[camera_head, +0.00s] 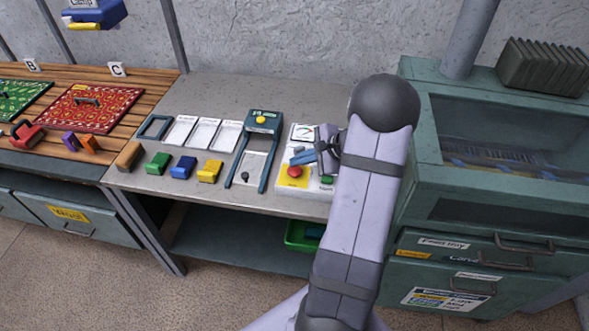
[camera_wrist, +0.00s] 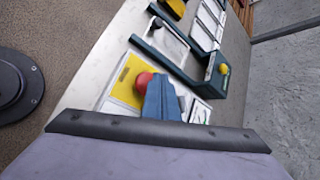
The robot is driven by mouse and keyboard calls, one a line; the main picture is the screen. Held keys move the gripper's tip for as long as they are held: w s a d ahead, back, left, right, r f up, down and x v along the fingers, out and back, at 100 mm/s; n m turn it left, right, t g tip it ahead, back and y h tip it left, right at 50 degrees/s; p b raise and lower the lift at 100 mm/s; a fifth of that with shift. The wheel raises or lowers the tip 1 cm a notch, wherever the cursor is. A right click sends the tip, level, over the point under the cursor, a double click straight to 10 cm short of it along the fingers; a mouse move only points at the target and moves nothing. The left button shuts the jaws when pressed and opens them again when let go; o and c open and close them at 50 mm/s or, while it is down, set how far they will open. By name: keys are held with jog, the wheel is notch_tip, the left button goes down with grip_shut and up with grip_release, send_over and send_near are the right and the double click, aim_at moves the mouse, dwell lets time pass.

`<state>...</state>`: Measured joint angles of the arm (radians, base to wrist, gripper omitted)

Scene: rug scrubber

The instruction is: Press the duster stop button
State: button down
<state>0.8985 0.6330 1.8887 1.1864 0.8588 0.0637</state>
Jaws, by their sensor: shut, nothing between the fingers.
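A red button (camera_head: 294,171) sits on a yellow plate (camera_head: 287,182) on a white panel at the bench's right end; it also shows in the wrist view as a red button (camera_wrist: 143,80). A green button (camera_head: 326,180) lies to its right in the head view. My gripper (camera_head: 298,158) is shut and empty, its blue fingers just above and behind the red button in the head view. In the wrist view my shut fingers (camera_wrist: 160,94) overlap the red button's right side. I cannot tell whether they touch it. The panel's writing is too small to read.
A gauge (camera_head: 303,132) is behind the buttons. A dark teal frame with a yellow button (camera_head: 261,120) stands left of the panel. A large green cabinet (camera_head: 480,215) stands close on the right.

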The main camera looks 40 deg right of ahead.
aim_at(299, 171)
jog(key=shift+f+b, duration=0.95)
jog(key=shift+b, duration=0.15)
dwell(0.9)
dwell(0.4)
jog(key=shift+r+p, duration=0.65)
jog(key=shift+r, duration=0.3)
jog(key=shift+r+p, duration=1.85)
jog(key=shift+r, duration=0.7)
